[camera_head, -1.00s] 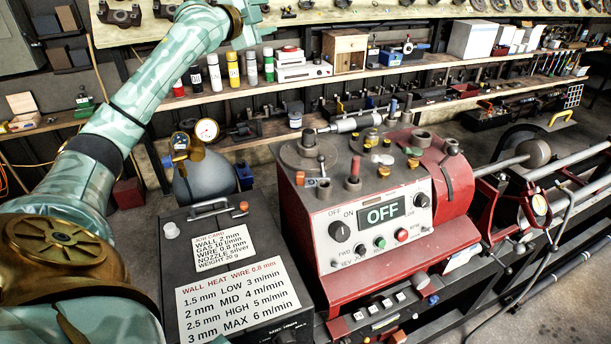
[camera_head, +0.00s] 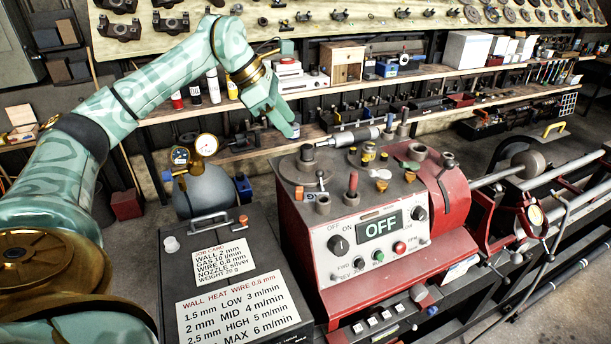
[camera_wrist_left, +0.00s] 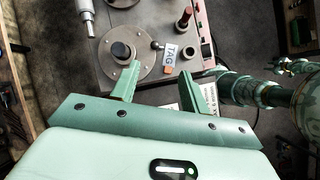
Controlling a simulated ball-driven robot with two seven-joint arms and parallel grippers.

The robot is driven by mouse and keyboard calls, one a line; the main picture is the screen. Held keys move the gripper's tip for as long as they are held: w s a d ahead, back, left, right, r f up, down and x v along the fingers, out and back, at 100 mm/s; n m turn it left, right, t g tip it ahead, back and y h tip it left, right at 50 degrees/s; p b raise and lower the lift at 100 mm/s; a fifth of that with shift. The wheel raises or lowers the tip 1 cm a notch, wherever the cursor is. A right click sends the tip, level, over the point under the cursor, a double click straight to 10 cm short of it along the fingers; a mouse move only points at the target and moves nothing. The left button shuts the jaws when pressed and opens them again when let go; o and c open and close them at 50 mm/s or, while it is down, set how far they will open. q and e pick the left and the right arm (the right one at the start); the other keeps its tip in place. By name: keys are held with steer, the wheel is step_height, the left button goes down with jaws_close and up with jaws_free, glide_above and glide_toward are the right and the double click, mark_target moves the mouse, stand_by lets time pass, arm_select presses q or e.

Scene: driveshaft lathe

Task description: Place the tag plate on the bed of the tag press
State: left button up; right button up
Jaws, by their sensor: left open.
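A small white plate marked TAG (camera_wrist_left: 170,54) shows in the left wrist view, on the dark machine top beside a grey round disc with a dark central post (camera_wrist_left: 122,50). I cannot make out the plate clearly in the head view. The same disc and post stand on the left of the machine top (camera_head: 308,157). My left gripper (camera_head: 291,131) hangs above and behind this disc in the head view. In the wrist view its two fingers (camera_wrist_left: 156,84) are apart with nothing between them. I cannot say for certain which fixture is the tag press. My right gripper is not in view.
The red machine (camera_head: 335,225) has an OFF display, knobs and several upright pegs and cups on top. A micrometer-like tool (camera_head: 352,137) lies behind. A gas bottle with gauge (camera_head: 205,185) and a black box with labels (camera_head: 225,265) stand left. A shelf runs behind.

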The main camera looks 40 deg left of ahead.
arm_select(q)
steer(key=s+f+g, duration=0.2)
steer(key=s, duration=0.1)
glide_above(302, 188)
steer(key=s+a, duration=0.2)
steer(key=shift+y, duration=0.4)
steer(key=f, duration=0.9)
steer(key=shift+w+d+f, duration=0.1)
steer(key=shift+w, duration=0.15)
steer(key=p+x, duration=0.1)
steer(key=x, duration=0.4)
steer(key=shift+s, duration=0.1)
steer(key=shift+f, duration=0.4)
jaws_close()
